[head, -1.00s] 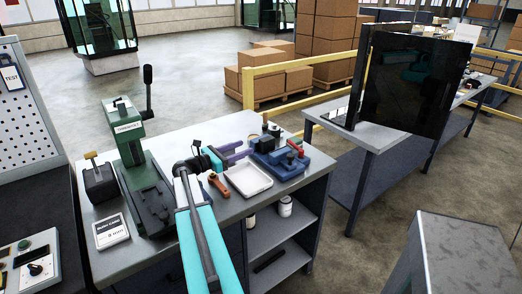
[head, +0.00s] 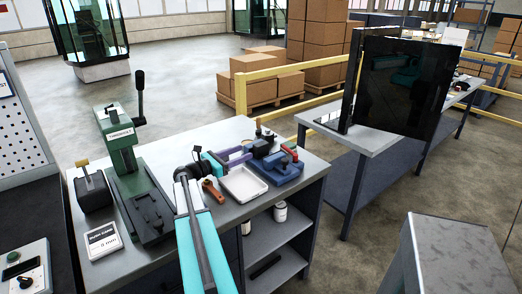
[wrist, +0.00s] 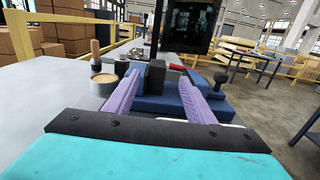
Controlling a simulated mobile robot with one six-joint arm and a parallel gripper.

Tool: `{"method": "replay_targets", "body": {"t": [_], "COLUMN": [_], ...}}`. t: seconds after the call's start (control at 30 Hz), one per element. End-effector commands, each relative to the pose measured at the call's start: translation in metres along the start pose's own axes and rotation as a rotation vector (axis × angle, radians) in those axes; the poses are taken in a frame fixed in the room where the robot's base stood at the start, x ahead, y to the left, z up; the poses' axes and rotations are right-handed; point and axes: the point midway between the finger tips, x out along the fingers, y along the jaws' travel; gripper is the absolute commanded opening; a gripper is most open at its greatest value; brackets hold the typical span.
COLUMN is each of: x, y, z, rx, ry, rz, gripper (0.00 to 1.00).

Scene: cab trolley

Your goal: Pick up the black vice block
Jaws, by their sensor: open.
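The black vice block (wrist: 155,77) is a small dark block standing upright at the blue vice (wrist: 165,104) in the wrist view. My gripper (wrist: 160,80) is open, with one purple finger on each side of the block; I cannot tell whether either finger touches it. In the head view, my gripper (head: 238,155) is low over the workbench, its purple fingers pointing at the blue vice (head: 280,168). There the block is hard to make out behind the fingers.
A white tray (head: 243,184) and an orange-brown handled tool (head: 212,190) lie near my gripper. A round tin (wrist: 103,84) stands left of the fingers. A green press (head: 137,185) and a dark box (head: 93,190) stand at the bench's left. The vice has a red-handled part (head: 289,153).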

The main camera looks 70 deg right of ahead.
Motion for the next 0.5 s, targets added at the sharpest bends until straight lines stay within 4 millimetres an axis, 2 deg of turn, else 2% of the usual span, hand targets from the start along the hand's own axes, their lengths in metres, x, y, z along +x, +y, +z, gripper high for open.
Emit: {"method": "replay_targets", "body": {"t": [0.1, 0.3, 0.5], "x": [0.019, 0.045, 0.054], "y": [0.001, 0.001, 0.001], "z": [0.001, 0.001, 0.000], "rx": [0.000, -0.001, -0.001], "ry": [0.000, 0.000, 0.000], "rz": [-0.002, -0.002, 0.000], "gripper": [0.50, 0.50, 0.50]}}
